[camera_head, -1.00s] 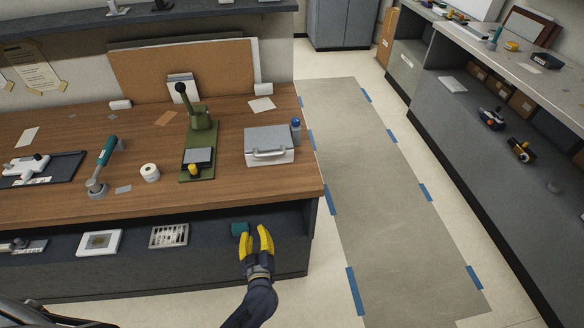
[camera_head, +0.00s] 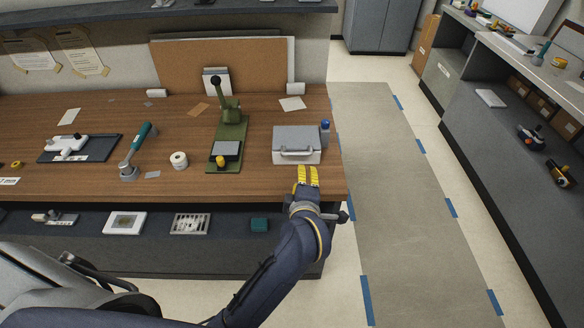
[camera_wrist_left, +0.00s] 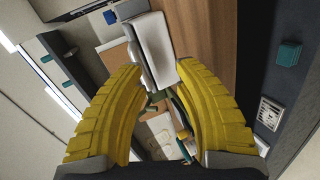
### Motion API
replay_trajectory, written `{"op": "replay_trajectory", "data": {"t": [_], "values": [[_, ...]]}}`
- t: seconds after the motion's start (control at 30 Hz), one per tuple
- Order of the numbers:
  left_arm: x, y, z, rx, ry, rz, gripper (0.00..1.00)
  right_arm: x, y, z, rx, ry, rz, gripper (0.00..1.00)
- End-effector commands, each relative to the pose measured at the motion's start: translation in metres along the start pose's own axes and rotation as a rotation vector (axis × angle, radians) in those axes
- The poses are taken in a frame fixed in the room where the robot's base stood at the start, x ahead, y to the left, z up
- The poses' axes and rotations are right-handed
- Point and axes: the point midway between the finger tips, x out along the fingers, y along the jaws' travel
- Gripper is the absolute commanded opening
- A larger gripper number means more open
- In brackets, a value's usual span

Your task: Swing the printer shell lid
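The printer shell (camera_head: 286,139) is a pale grey box with a lid and a bar handle (camera_head: 297,153) on its front. It stands at the right end of the wooden counter, and its lid looks shut. It also shows in the left wrist view (camera_wrist_left: 157,45), ahead of the fingers. My left gripper (camera_head: 307,170) has yellow fingers and is just in front of the box's lower right front, near the handle but apparently apart from it. My right gripper is out of view.
A blue-capped bottle (camera_head: 325,132) stands right beside the box. A green lever press (camera_head: 228,140) and a white roll (camera_head: 179,160) are to its left. A shelf below the counter holds a teal block (camera_head: 259,225) and a grille (camera_head: 190,223). The floor at right is clear.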

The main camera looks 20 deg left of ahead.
Motion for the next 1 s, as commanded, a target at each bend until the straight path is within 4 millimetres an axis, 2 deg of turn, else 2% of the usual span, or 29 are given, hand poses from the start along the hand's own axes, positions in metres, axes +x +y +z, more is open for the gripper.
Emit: {"op": "replay_trajectory", "data": {"t": [0.03, 0.1, 0.23, 0.47, 0.97, 1.0], "values": [[-0.001, 0.012, -0.004, -0.056, 0.010, 0.013, 0.31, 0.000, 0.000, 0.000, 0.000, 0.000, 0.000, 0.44], [-0.002, 0.023, -0.008, -0.118, 0.020, 0.027, 0.31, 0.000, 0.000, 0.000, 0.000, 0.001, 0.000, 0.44], [-0.001, 0.033, -0.013, -0.181, 0.031, 0.040, 0.31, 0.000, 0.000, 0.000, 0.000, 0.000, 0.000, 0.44], [0.014, 0.035, -0.015, -0.192, 0.035, 0.043, 0.31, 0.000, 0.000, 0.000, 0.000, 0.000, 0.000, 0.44], [0.076, 0.037, -0.017, -0.190, 0.034, 0.040, 0.31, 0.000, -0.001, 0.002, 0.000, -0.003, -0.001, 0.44], [0.079, 0.037, -0.017, -0.191, 0.034, 0.041, 0.34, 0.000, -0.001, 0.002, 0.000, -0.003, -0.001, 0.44]]}}
